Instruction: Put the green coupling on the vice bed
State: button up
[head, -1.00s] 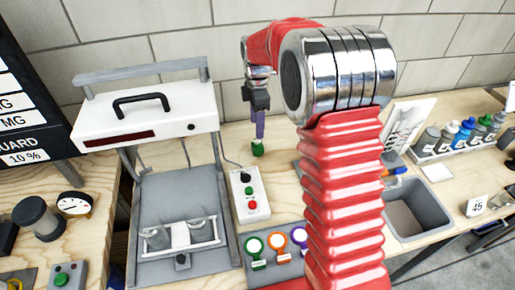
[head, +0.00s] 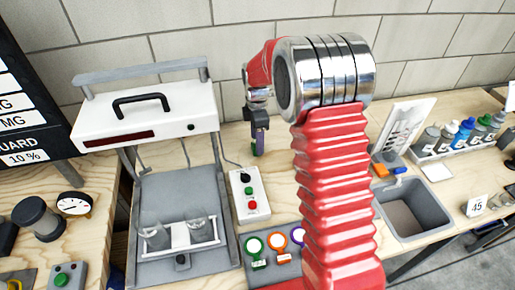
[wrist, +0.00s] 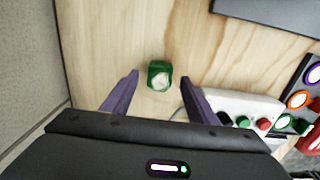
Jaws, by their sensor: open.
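The green coupling (wrist: 160,75) stands on the wooden bench top in the wrist view, with a pale end face showing. My gripper (wrist: 159,77) is open, its purple fingers to the left and right of the coupling, with visible gaps on both sides. I cannot tell how far above the bench the fingertips are. In the head view my gripper (head: 257,150) points down at the back of the bench and hides the coupling. I cannot clearly pick out the vice bed in either view.
A white control box (head: 248,195) with green and red buttons stands close in front of my gripper. A white-topped machine (head: 148,115) is at left. A tray with coloured rings (head: 275,262) lies in front. A grey basin (head: 440,207) and bottles (head: 465,130) are at right.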

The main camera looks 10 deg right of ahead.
jog(key=shift+d+f, duration=0.1)
jog(key=shift+f, duration=1.9)
jog(key=shift+c, duration=0.4)
jog(key=c, duration=1.2)
jog(key=shift+o, duration=0.2)
jog(key=shift+r, duration=0.1)
notch_tip(320, 180, up, 10)
jog(key=shift+f, duration=0.1)
